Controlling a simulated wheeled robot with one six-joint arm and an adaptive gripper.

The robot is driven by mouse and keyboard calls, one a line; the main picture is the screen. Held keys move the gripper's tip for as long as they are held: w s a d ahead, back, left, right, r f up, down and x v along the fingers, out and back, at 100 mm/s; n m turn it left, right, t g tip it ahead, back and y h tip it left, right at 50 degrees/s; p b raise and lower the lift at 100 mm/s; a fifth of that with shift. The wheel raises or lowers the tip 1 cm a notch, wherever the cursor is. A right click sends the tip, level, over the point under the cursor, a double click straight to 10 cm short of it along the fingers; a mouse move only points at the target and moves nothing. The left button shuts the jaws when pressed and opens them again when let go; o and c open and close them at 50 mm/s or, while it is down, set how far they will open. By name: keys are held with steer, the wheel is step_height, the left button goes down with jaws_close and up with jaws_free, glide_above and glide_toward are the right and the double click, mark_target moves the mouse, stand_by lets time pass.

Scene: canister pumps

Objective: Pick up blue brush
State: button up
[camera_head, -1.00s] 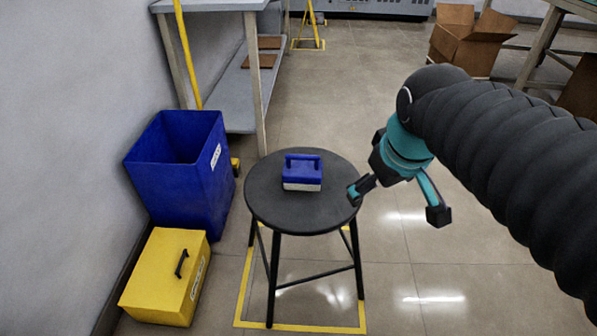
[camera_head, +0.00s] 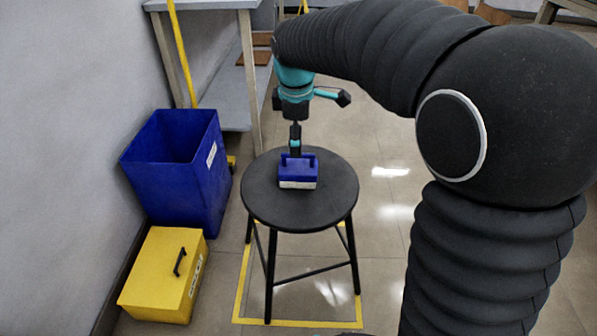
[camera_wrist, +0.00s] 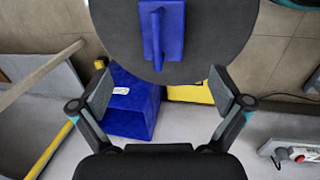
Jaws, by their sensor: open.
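The blue brush (camera_head: 298,170) stands on the round black stool (camera_head: 265,207), a blue block with a handle on top and pale bristles below. My gripper (camera_head: 295,143) is above and just behind the brush in the head view, its near finger overlapping the handle's back in the picture. In the wrist view the brush (camera_wrist: 162,28) lies at the top centre, beyond the fingertips of my open gripper (camera_wrist: 160,85). Nothing is between the fingers except distant background. I cannot tell whether a finger touches the brush.
A blue bin (camera_head: 180,175) and a yellow box (camera_head: 160,275) stand left of the stool by the wall. A grey shelf table (camera_head: 205,5) is behind them. Yellow tape (camera_head: 300,323) marks the floor around the stool. The floor right of the stool is clear.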

glide_above(299, 166)
steer(key=f, duration=0.3)
steer(key=s+f, duration=0.1)
steer(key=f, duration=0.1)
steer(key=shift+a+f+b, duration=0.1)
steer(key=shift+f+b, duration=0.25)
steer(key=shift+w+f+b, duration=0.2)
steer(key=shift+f+b, duration=0.05)
steer(key=shift+f, duration=1.1)
steer(key=shift+w+f+b, duration=0.15)
steer(key=shift+f+b, duration=0.1)
steer(key=shift+f, duration=1.05)
steer(key=c, duration=1.2)
steer(key=shift+r, duration=0.1)
steer(key=shift+r, duration=0.55)
steer(key=r, duration=0.2)
steer(key=r+p, duration=0.1)
steer(key=shift+s+d+r, duration=0.1)
steer(key=shift+d+r, duration=0.15)
steer(key=shift+d, duration=0.05)
steer(key=s+d+r, duration=0.1)
steer(key=d+r, duration=0.1)
steer(key=d, duration=0.1)
steer(key=s+d+r, duration=0.2)
steer(key=d, duration=0.1)
steer(key=s+d+r, duration=0.2)
steer(key=d, duration=0.2)
steer(key=shift+r+p, duration=0.2)
steer(key=shift+p, duration=0.2)
